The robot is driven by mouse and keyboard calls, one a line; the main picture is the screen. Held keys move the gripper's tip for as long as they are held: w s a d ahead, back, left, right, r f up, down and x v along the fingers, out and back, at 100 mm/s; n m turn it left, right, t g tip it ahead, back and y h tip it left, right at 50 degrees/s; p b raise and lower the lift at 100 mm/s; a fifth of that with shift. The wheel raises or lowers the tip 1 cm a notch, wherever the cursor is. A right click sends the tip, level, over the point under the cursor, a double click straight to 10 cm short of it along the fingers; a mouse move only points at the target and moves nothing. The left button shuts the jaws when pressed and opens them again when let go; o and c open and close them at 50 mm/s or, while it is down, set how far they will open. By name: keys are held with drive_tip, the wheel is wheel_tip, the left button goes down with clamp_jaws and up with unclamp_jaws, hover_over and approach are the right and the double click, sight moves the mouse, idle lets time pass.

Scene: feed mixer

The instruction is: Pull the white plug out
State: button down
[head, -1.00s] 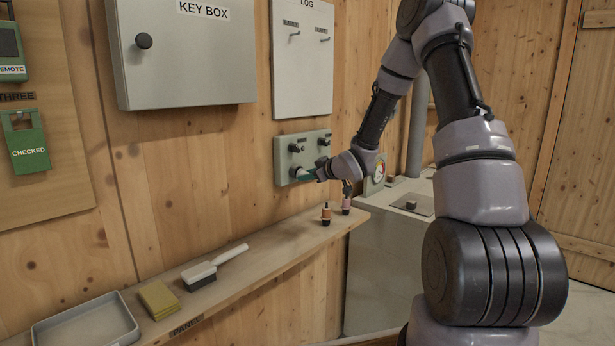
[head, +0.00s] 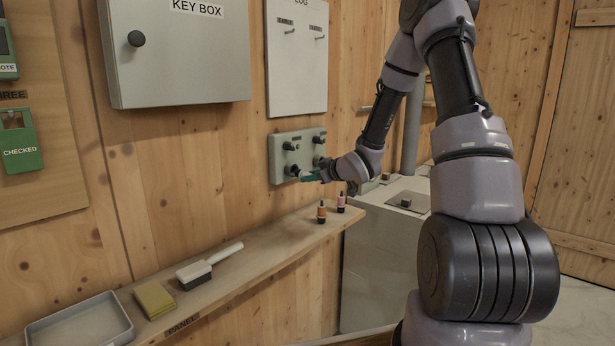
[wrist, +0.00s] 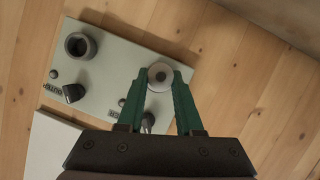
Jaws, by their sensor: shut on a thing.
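My gripper (head: 308,178) is at the lower left of the grey-green panel (head: 277,152) on the wall. Its green fingers (wrist: 182,103) are shut on the round white plug (wrist: 160,69). In the wrist view the plug's face lies between the fingertips, over the panel's edge. In the head view the fingers stand a little off the panel, and a dark round socket (head: 291,170) shows beside them. The plug looks clear of that socket, but its back end is hidden. Another dark open socket (wrist: 80,46) and black knobs (wrist: 73,93) are on the panel.
A shelf (head: 262,247) runs below the panel. It holds an orange bottle (head: 321,212), a pink bottle (head: 341,203), a brush (head: 195,273), yellow pads (head: 154,299) and a grey tray (head: 80,325). The key box (head: 180,60) hangs above left.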

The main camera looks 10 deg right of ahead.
drive_tip(key=shift+s+d+f, duration=0.1)
drive_tip(key=shift+s+d, duration=0.45)
drive_tip(key=shift+s, duration=0.2)
drive_tip(key=shift+s+d+f, duration=0.1)
drive_tip(key=shift+s+d, duration=0.4)
drive_tip(key=shift+s, duration=0.2)
